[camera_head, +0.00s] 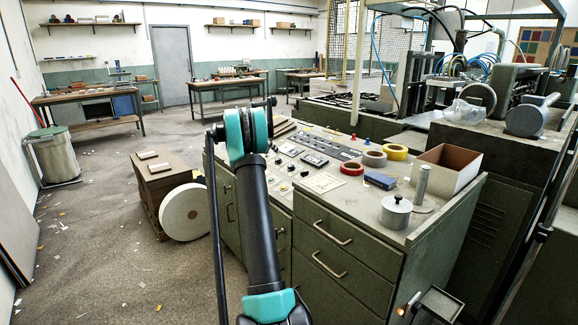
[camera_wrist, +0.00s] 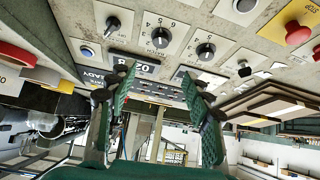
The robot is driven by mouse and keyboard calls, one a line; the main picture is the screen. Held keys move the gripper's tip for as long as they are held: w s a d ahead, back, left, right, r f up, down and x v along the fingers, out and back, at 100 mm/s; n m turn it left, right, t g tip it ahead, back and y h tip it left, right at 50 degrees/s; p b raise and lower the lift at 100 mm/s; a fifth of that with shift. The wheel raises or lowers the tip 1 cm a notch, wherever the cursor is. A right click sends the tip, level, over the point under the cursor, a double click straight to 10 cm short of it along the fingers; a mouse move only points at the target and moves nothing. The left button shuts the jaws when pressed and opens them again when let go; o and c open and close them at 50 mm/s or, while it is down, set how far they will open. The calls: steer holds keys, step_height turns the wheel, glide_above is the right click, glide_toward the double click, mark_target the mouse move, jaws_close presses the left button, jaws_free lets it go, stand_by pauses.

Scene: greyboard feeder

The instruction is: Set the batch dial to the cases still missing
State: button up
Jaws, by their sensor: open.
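In the wrist view, two black rotary dials sit on the pale panel face: one dial (camera_wrist: 160,38) and a second dial (camera_wrist: 205,50) to its right. Both have printed numbers around them. In the head view my arm hides the gripper.
The panel also bears a red mushroom button (camera_wrist: 299,32), a blue button (camera_wrist: 87,52) and a small black knob (camera_wrist: 244,69). In the head view, tape rolls (camera_head: 374,158), an open carton (camera_head: 446,166) and a metal weight (camera_head: 396,212) stand on the console top (camera_head: 345,208).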

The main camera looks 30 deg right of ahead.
mark_target(290, 165)
steer(key=x, duration=1.6)
steer(key=shift+w+d+f, duration=0.1)
steer(key=shift+d+f, duration=0.05)
steer(key=shift+f, duration=0.2)
steer(key=c, duration=1.2)
